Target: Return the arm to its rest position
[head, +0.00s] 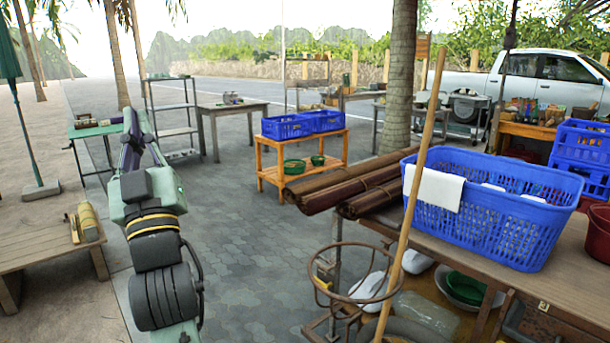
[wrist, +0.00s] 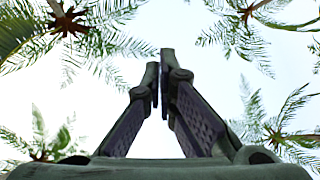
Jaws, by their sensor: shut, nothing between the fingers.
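My arm is raised at the left of the head view, in front of the paved ground. My gripper (head: 129,118) is at its upper end, partly hidden by my wrist. In the wrist view my gripper (wrist: 160,60) shows both fingers closed toward each other at the tips, with nothing held. Sky and palm fronds fill the background there, so the gripper points upward. It touches nothing that I can see.
A wooden table at the right holds a blue basket (head: 487,205) and brown rolls (head: 350,181). A wooden pole (head: 408,212) leans in front. A low wooden bench (head: 42,262) stands at left, an orange stand (head: 270,162) beyond. The pavement (head: 240,235) between is clear.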

